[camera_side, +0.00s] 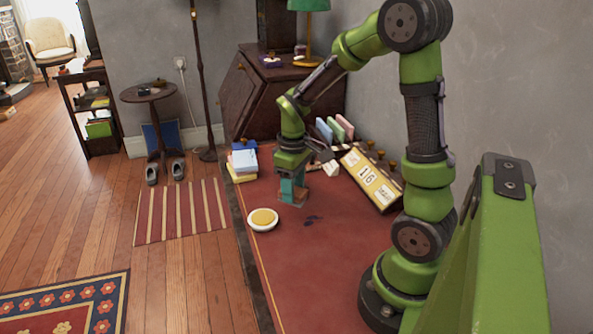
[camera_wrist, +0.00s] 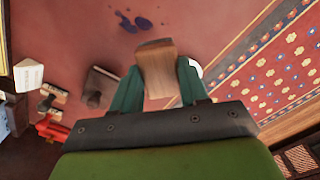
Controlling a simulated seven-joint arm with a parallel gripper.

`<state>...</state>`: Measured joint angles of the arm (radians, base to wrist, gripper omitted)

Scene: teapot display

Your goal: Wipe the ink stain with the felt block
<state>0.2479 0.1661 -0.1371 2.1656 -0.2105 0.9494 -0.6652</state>
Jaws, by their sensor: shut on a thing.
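The ink stain (camera_side: 313,219) is a dark blue blotch on the red desk top, right of and nearer the camera than my gripper. It also shows in the wrist view (camera_wrist: 135,22) as several separate spots, beyond the block. My gripper (camera_side: 292,192) has teal fingers pointing down and is shut on the felt block (camera_wrist: 157,66). The block has a brown, wood-like face and sits between the two fingertips, apart from the stain in the picture. In the side view the fingers largely hide the block. I cannot tell whether its underside touches the desk.
A white round dish with a yellow top (camera_side: 263,219) stands left of the stain. A calendar board (camera_side: 369,181) stands at the right, and stacked books (camera_side: 243,162) lie at the back left. The desk's near part is clear.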

